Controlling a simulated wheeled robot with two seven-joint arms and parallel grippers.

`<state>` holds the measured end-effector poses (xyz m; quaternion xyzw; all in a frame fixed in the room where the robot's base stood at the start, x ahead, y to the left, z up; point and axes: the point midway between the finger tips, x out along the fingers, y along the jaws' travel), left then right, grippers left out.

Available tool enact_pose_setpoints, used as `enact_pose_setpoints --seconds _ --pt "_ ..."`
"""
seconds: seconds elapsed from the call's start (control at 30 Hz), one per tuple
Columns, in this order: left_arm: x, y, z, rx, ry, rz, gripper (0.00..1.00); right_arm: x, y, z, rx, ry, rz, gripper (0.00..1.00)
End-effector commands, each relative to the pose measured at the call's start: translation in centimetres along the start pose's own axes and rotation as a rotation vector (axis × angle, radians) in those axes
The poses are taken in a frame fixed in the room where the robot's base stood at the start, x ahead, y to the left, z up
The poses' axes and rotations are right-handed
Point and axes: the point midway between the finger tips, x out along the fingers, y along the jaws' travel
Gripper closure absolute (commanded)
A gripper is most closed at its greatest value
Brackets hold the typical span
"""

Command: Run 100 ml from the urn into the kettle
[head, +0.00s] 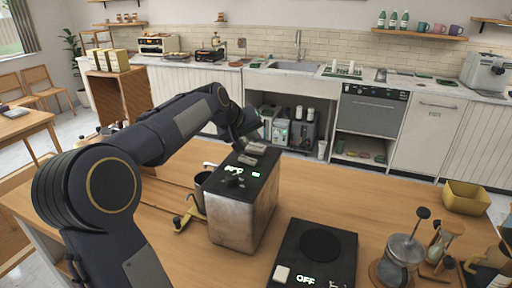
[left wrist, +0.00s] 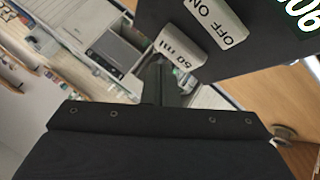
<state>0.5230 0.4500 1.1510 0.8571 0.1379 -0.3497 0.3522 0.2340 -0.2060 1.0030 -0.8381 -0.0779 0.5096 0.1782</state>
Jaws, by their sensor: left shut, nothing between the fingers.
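The urn (head: 232,218) is a metal box with a black top, standing on the wooden counter. Its top carries a green-white readout and pale buttons. The left wrist view shows the ON/OFF switch (left wrist: 213,23) and a "50 ml" button (left wrist: 180,46). My left gripper (head: 243,141) is shut and empty at the far end of the urn's top; its fingertips (left wrist: 158,68) appear close to the "50 ml" button, contact unclear. A dark vessel, apparently the kettle (head: 200,188), stands left of the urn, partly hidden by it. My right gripper is not seen.
A black scale-like unit (head: 343,245) reading OFF stands right of the urn. A glass press (head: 402,254), an hourglass-shaped item (head: 444,240) and a yellow bin (head: 466,196) are further right. Open counter lies behind the black unit.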

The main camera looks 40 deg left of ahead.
Motion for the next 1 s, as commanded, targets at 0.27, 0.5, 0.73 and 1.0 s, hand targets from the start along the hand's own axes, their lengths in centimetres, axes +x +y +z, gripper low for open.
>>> enact_pose_setpoints --seconds 0.27,0.5,0.73,1.0 --pt "0.58 -0.43 0.43 0.000 0.000 0.000 1.00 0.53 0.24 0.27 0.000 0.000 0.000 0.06" --pt "0.53 -0.39 0.40 0.000 0.000 0.000 1.00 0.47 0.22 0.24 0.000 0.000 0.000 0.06" --pt "0.67 -0.48 0.50 0.000 0.000 0.000 1.00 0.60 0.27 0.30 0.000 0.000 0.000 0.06" --pt "0.90 -0.63 0.67 0.000 0.000 0.000 1.00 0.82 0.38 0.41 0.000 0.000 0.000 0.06"
